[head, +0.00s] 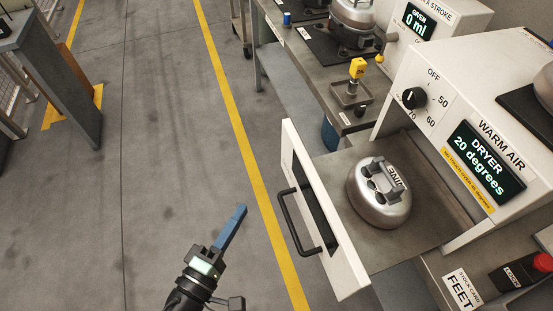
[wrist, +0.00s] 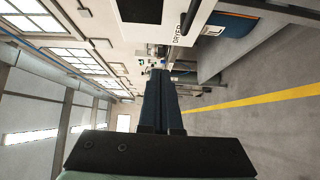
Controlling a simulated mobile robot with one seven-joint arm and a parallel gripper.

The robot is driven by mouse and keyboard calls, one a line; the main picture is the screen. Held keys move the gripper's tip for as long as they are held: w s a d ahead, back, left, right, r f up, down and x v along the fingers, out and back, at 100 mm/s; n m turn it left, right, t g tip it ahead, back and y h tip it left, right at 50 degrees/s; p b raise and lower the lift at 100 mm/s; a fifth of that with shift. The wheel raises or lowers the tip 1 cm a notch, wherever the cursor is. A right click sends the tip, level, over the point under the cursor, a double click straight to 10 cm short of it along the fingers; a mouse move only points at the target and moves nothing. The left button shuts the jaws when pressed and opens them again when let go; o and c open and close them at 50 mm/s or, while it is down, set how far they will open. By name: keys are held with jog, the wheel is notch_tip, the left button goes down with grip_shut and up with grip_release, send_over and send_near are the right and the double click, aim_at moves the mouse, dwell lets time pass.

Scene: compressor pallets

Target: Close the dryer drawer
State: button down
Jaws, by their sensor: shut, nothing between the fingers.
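The dryer drawer (head: 330,200) stands pulled out from the white warm air dryer (head: 490,135) in the head view. Its white front panel carries a black bar handle (head: 288,222). A silver compressor part (head: 379,197) sits on the drawer's grey tray. My gripper (head: 240,212) is shut and empty, left of the drawer front and apart from the handle. Its blue fingers point up and to the right in the head view. The wrist view shows the closed fingers (wrist: 158,85) from behind, with part of a white dryer front (wrist: 172,20) beyond them.
The dryer display reads 20 degrees, beside a black dial (head: 414,97). A bench (head: 310,75) with a yellow-topped fixture (head: 357,70) stands behind the drawer. A grey table (head: 55,60) is at far left. The floor left of the drawer is clear, with a yellow line (head: 235,120).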

jog(key=p, duration=0.2)
send_near(287, 160)
jog(key=w+a, duration=0.1)
jog(key=w, duration=0.2)
jog(key=d, duration=0.1)
jog(key=w+d, duration=0.1)
jog(key=d, duration=0.1)
jog(key=shift+w+r+p, duration=0.25)
jog(key=shift+w+p, duration=0.05)
jog(key=shift+p, duration=0.05)
jog(key=shift+w+d, duration=0.1)
jog(key=shift+d, duration=0.3)
jog(key=shift+w+f, duration=0.1)
